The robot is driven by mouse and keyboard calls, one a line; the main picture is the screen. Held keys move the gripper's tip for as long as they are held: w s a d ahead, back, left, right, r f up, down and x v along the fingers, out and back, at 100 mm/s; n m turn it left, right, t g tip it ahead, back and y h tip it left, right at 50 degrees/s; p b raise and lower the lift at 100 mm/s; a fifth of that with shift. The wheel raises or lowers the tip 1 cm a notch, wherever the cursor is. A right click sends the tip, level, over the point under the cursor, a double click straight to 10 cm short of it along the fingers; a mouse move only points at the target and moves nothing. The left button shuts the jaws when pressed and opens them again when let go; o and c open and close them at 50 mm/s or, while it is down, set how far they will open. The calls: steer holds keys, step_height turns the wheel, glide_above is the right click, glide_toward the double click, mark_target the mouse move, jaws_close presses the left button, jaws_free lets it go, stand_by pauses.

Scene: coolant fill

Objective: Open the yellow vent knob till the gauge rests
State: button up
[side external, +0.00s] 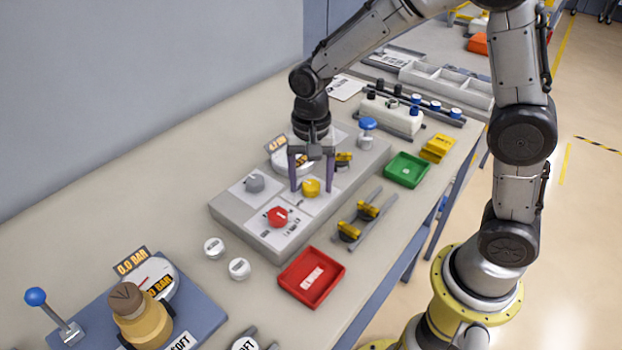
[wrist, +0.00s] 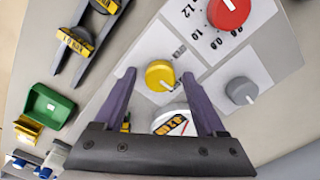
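In the wrist view the yellow knob (wrist: 160,75) shows a white pointer line and lies just beyond and between my fingertips. My gripper (side external: 309,190) is open above the panel, fingers pointing down, with nothing between them. It also shows in the wrist view (wrist: 158,73). The panel's round gauge (wrist: 174,121) shows between the fingers, partly hidden by the gripper body; its reading is not legible to me.
A red tray (side external: 322,298) and a green tray (side external: 407,182) stand right of the panel, with a rack (side external: 372,207) of yellow-black parts between them. Two white caps (side external: 226,255) lie in front. A blue base (side external: 205,320) carries a second gauge and a brown-topped valve.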

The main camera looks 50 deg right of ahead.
jaws_close()
stand_by(0.3)
steer(key=n, duration=0.7)
steer(key=shift+r+n, duration=0.1)
steer(key=shift+n, duration=0.2)
steer(key=n, duration=0.4)
steer(key=shift+n, duration=2)
